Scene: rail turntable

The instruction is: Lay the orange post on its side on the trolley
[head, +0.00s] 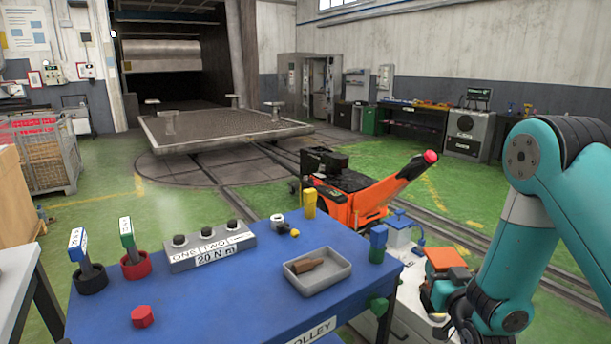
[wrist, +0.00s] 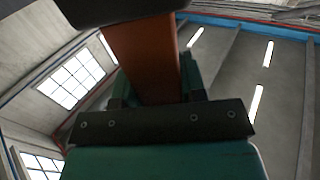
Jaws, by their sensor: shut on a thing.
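The orange post (head: 445,258) is at the lower right of the head view, off the right side of the blue trolley (head: 235,300). My gripper (head: 447,282) is shut on it. In the wrist view the post (wrist: 146,60) shows as a long orange-brown bar between the dark jaws. Its far end is hidden there. The trolley has a blue top, and part of its name label shows on the front edge. The post is apart from the trolley top.
On the trolley stand a grey tray (head: 317,270) with a brown piece, a yellow block (head: 310,204), a blue-green block (head: 378,244), a grey labelled panel (head: 209,246), two labelled tools in cups and a red hex piece (head: 142,316). The front middle of the top is bare.

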